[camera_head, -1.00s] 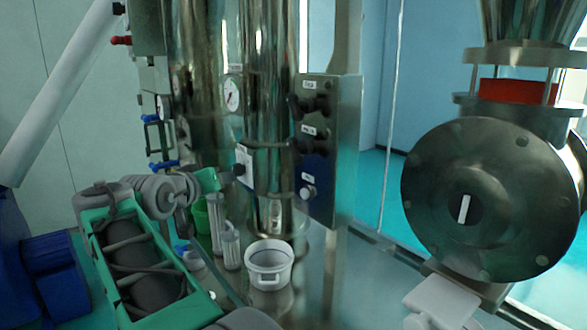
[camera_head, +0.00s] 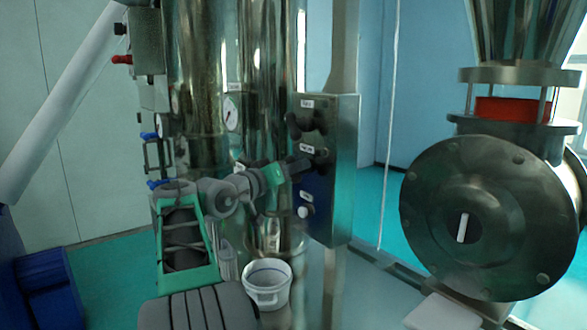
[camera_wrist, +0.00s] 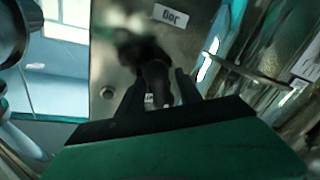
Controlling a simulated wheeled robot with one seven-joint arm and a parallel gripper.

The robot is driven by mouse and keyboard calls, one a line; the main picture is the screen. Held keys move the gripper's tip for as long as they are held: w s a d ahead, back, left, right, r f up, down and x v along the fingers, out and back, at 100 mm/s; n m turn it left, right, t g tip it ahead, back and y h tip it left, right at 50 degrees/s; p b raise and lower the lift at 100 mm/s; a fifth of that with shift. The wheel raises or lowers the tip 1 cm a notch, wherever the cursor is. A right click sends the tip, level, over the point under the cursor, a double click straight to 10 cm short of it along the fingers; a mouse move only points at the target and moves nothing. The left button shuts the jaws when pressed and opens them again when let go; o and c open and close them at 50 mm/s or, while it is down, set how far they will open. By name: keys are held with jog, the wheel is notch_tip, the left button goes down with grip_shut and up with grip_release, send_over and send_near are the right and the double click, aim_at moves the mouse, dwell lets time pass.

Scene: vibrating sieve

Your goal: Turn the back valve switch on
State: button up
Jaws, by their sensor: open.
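A metal control panel (camera_head: 343,180) with several labelled black switches stands right of the steel columns. The labels are too small or blurred to read, so I cannot tell which one names the back valve switch. The upper switch (camera_head: 300,122) is in clear view. My gripper (camera_head: 303,166) is open at the switch below it, whose front it partly hides. In the wrist view, my gripper (camera_wrist: 159,86) has a black switch knob (camera_wrist: 155,72) between its two fingertips. Whether the fingers touch the knob cannot be seen. A blurred label (camera_wrist: 170,15) shows above the knob.
A pale button (camera_head: 302,212) sits low on the panel. A white bucket (camera_head: 267,287) stands below my arm. A pressure gauge (camera_head: 231,113) is on the column.

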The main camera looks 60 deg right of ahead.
jog(key=shift+c, duration=0.3)
grip_shut()
jog(key=shift+f+m+b, duration=0.2)
jog(key=shift+m+b, duration=0.1)
jog(key=shift+b, duration=0.4)
jog(key=shift+f+m+b, duration=0.15)
jog(key=shift+m+b, duration=0.35)
jog(key=shift+b, duration=0.55)
jog(key=m+h+b, duration=0.1)
jog(key=m+b, duration=0.1)
jog(key=b, duration=0.1)
jog(key=shift+m+g+b, duration=0.3)
jog(key=shift+b, duration=0.05)
jog(key=m+b, duration=0.4)
jog(key=shift+m+g+h, duration=0.3)
jog(key=shift+m+g, duration=0.1)
jog(key=shift+r+m+g+b, duration=0.15)
jog(key=shift+m+g+b, duration=0.15)
jog(key=shift+m+b, duration=0.45)
jog(key=shift+r+m+g+b, duration=0.15)
jog(key=shift+m+g+b, duration=0.15)
jog(key=shift+m, duration=1.15)
